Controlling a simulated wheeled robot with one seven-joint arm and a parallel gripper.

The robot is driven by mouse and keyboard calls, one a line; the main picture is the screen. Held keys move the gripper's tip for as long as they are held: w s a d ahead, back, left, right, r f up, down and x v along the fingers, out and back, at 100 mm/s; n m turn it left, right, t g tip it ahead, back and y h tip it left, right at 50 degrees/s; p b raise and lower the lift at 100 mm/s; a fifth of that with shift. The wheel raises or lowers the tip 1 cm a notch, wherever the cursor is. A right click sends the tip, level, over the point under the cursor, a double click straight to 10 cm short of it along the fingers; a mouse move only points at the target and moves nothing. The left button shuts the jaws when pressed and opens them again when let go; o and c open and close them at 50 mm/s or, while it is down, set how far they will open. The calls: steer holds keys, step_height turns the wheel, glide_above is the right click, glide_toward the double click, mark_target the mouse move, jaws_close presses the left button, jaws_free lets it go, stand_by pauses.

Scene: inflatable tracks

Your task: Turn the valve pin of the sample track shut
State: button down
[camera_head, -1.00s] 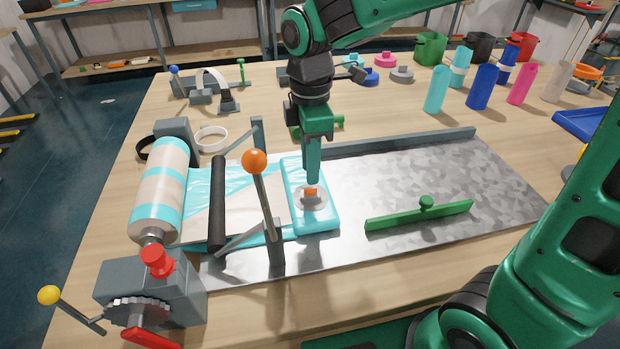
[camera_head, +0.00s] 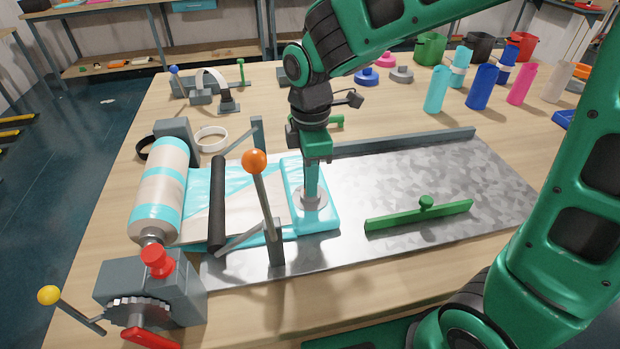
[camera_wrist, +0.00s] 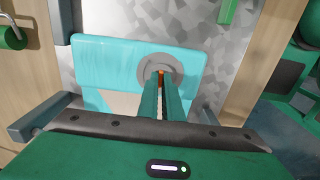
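The sample track's end is a cyan cushion-like piece (camera_head: 325,222) lying on the metal plate. A round grey valve disc (camera_head: 322,201) sits on it, and the disc also shows in the wrist view (camera_wrist: 147,66). My gripper (camera_head: 311,194) points straight down with its fingertips at the disc. In the wrist view, the orange valve pin (camera_wrist: 161,76) shows between the two fingers, which are close together with the pin filling the narrow gap. My fingers hide the pin in the head view.
A lever with an orange knob (camera_head: 254,160) stands left of my gripper, near a black roller (camera_head: 217,203). A green bar (camera_head: 420,215) lies on the plate to the right. A grey fence (camera_head: 405,141) runs along the back. Plate between bar and fence is clear.

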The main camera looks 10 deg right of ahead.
steer(key=shift+w, duration=0.1)
steer(key=m, duration=0.4)
steer(key=shift+r+m, duration=0.1)
steer(key=shift+m, duration=0.3)
steer(key=m, duration=0.5)
steer(key=shift+w, duration=0.1)
steer(key=m, duration=0.4)
steer(key=shift+m, duration=2)
steer(key=c, duration=1.9)
jaws_free()
steer(key=shift+c, duration=0.2)
